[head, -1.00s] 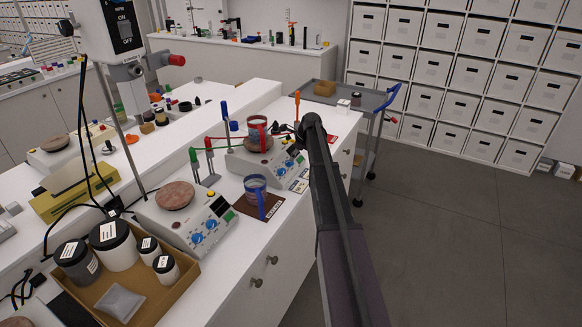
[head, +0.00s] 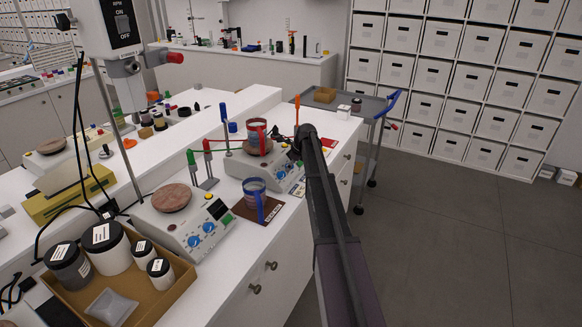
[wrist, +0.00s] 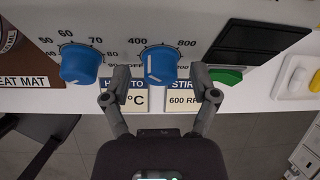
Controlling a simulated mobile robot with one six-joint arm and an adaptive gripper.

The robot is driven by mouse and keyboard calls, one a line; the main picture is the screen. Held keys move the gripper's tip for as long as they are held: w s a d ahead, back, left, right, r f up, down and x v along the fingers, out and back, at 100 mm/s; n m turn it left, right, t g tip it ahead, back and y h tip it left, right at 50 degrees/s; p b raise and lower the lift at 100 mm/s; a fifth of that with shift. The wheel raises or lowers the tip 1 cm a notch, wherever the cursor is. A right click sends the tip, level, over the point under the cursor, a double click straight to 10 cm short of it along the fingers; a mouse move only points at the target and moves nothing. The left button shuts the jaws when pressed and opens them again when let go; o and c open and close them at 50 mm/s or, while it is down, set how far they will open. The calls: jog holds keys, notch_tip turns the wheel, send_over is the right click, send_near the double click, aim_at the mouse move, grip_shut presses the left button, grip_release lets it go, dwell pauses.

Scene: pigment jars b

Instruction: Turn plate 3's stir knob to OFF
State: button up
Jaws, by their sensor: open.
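In the wrist view, a blue stir knob (wrist: 160,63) sits on the light front panel, with 400 and 800 printed above it. Its white line points roughly upward. My gripper (wrist: 160,88) is open, one fingertip to each side of the knob's lower part; I cannot tell whether they touch it. A second blue knob (wrist: 80,65), with a 50 to 90 scale and OFF, is to the left. In the head view, the far hot plate (head: 238,166) carries a red mug (head: 256,133); my arm reaches beside it and my gripper is hidden there. I see no plate number.
A green switch (wrist: 225,75) is close to the right finger. Label cards (wrist: 182,100) lie below the knob. In the head view, a blue mug (head: 254,190) stands on a brown mat, and a nearer hot plate (head: 184,224) is closer to me. Open floor is on the right.

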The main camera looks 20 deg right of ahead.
jog(key=shift+a, duration=0.1)
grip_shut()
jog(key=shift+s+n, duration=0.15)
jog(key=shift+n, duration=0.25)
jog(key=shift+s+a+f+n+t+h+b, duration=0.1)
jog(key=shift+n+t+h+b, duration=0.4)
jog(key=shift+n, duration=0.7)
jog(key=n+t+b, duration=0.1)
jog(key=n, duration=0.2)
jog(key=shift+s+f+n+t, duration=0.1)
jog(key=shift+f+n+t, duration=0.05)
jog(key=shift+n+t, duration=0.25)
jog(key=n+t+b, duration=0.2)
jog(key=n, duration=0.2)
jog(key=shift+n, duration=0.4)
jog(key=shift+n+t+b, duration=0.6)
jog(key=shift+n+b, duration=0.2)
jog(key=shift+n, duration=0.7)
